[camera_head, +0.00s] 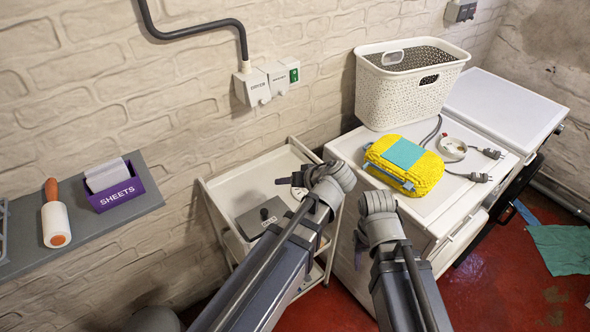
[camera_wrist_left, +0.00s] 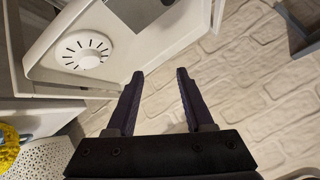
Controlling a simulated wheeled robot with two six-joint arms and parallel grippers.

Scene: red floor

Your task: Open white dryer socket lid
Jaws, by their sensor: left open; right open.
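Two white lidded sockets are on the brick wall, side by side: the left one (camera_head: 252,88) and the right one (camera_head: 275,79). Both lids look shut; their small labels are too small to read surely, so I cannot tell which is the dryer's. My left gripper (camera_head: 287,181) is over the white cart, below and apart from the sockets. In the left wrist view the left gripper (camera_wrist_left: 160,75) is open and empty, with cart and wall beyond. My right gripper (camera_head: 359,250) is in front of the white machine, pointing down, open and apart from the sockets.
A white trolley (camera_head: 215,205) stands under the sockets. A perforated basket (camera_head: 400,98), yellow cloth bundle (camera_head: 425,172) and loose plugs (camera_head: 480,177) are on the white machine. A grey conduit (camera_head: 195,30) runs into the sockets. A shelf (camera_head: 145,208) holds a purple box. Wall space between is clear.

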